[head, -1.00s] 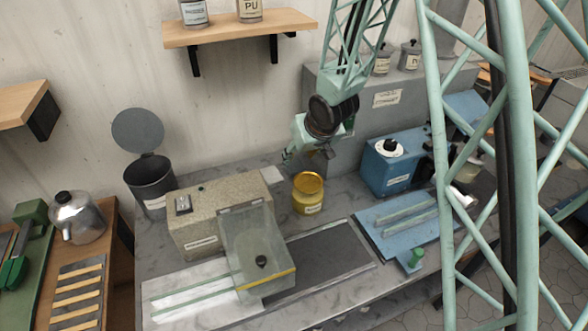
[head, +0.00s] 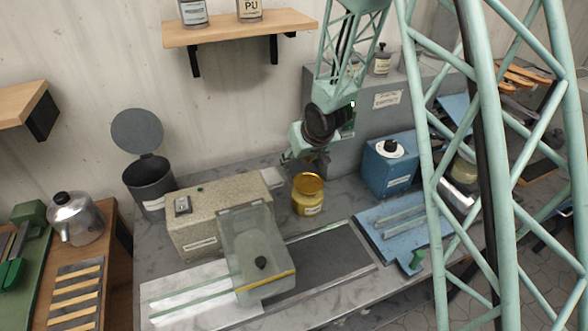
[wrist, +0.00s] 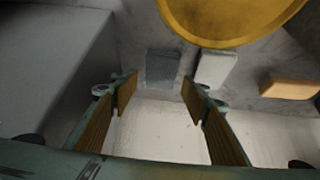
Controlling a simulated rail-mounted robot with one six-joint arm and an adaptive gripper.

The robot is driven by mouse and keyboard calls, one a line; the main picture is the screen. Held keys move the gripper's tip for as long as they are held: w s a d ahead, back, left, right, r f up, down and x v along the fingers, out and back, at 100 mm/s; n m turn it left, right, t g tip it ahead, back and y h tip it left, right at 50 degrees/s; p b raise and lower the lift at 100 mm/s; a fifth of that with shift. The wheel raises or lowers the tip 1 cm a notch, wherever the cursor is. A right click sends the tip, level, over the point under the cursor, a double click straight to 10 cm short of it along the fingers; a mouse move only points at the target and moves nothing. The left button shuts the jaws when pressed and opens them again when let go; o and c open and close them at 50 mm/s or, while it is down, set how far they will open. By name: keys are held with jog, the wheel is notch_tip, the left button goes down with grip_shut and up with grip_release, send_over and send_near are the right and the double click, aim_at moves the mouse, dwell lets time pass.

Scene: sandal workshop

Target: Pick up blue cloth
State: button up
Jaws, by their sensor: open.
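A dull grey-blue folded piece, which looks like the blue cloth (wrist: 162,66), lies flat on the grey bench in the wrist view. It is beyond my fingertips and roughly between their lines. My gripper (wrist: 158,84) is open and empty, with its two brown-padded fingers apart and not touching the cloth. In the head view my gripper (head: 303,163) hangs low over the back of the bench, behind the yellow tin. I cannot make out the cloth in the head view.
A white block (wrist: 215,69) lies close beside the cloth, and an orange block (wrist: 290,88) lies farther right. The yellow tin (head: 308,196) stands close in front. The speckled machine box (head: 215,225) is to the left, the blue machine (head: 388,172) to the right.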

aim_at(294, 166)
jog(key=shift+b+x, duration=0.4)
jog(key=shift+x, duration=1.95)
jog(key=shift+s, duration=0.1)
jog(key=c, duration=0.6)
jog(key=shift+o, duration=0.2)
jog(key=shift+s+a+r, duration=0.1)
jog(key=shift+a+r, duration=0.1)
jog(key=shift+r, duration=0.55)
notch_tip(294, 166, up, 10)
jog(key=p, duration=0.5)
jog(key=s+a+b, duration=0.5)
jog(key=a+b, duration=0.4)
jog(key=b, duration=0.1)
jog(key=shift+s+a+f, duration=0.15)
jog(key=shift+a, duration=0.05)
jog(key=shift+s+a+b, duration=0.1)
jog(key=shift+a+b, duration=0.05)
jog(key=shift+b, duration=0.5)
